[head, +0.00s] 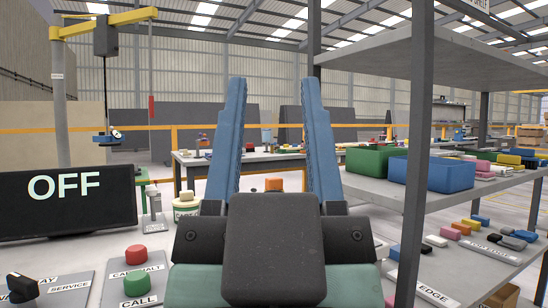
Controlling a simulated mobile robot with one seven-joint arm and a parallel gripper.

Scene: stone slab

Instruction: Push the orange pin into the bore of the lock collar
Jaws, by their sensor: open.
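My gripper (273,82) is in the middle of the head view. Its two long blue fingers stand wide apart, with nothing held between them. A small orange piece (274,184) shows low in the gap between the fingers, beyond my gripper. Its lower part is hidden by my gripper's dark body, and I cannot tell whether it is the orange pin. I cannot make out the lock collar or its bore in this view.
A dark post (414,150) and grey shelves (470,60) stand close on the right, with blue (445,174) and green bins. A screen reading OFF (67,200) and a panel with a green CALL button (137,284) are at left. A worktable (187,161) stands beyond.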

